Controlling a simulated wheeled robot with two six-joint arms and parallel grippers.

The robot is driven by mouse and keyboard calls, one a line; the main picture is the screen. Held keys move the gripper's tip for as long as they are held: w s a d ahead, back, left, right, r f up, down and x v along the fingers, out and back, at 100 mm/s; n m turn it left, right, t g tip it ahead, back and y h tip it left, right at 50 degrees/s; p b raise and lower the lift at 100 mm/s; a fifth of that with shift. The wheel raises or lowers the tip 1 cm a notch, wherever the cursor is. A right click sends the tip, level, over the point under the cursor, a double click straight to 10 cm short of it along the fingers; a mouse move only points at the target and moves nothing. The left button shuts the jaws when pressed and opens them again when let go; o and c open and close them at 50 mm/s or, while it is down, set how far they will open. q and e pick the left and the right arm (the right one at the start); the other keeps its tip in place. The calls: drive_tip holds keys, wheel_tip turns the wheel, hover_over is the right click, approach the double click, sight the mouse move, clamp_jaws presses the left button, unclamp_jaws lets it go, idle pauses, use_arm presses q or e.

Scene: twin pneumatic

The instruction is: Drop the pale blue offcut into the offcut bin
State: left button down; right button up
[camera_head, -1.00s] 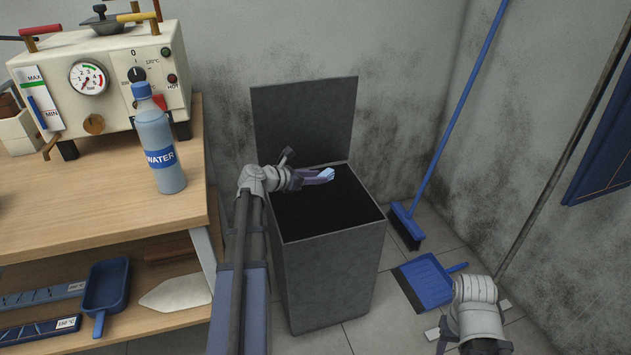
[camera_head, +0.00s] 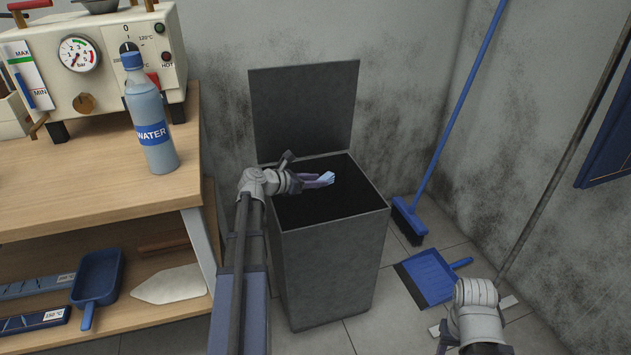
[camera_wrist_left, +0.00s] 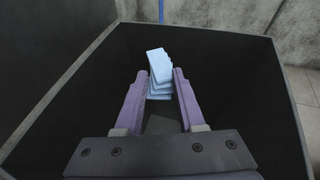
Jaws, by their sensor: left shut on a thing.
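The pale blue offcut (camera_head: 325,178) is held at the tips of my left gripper (camera_head: 318,181), over the open mouth of the offcut bin (camera_head: 325,272). In the left wrist view the offcut (camera_wrist_left: 160,72) looks like a stepped, layered piece between the two purple fingers of the left gripper (camera_wrist_left: 160,88), with the dark bin interior around it. The bin is a tall grey box with its lid (camera_head: 303,110) standing open at the back. The bin's floor is too dark to make out. My right arm shows at the lower right, but its gripper is out of view.
A wooden bench (camera_head: 100,212) stands left of the bin, with a water bottle (camera_head: 150,115) near its edge and a gauge machine (camera_head: 95,65) behind. A blue broom (camera_head: 408,215) and dustpan (camera_head: 430,278) are right of the bin. Walls close off the back and right.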

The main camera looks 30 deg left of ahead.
use_arm(q)
drive_tip(key=shift+c, duration=2.2)
unclamp_jaws()
drive_tip(key=p+v, duration=0.3)
drive_tip(key=v, duration=0.5)
drive_tip(key=shift+w+d+f, duration=0.1)
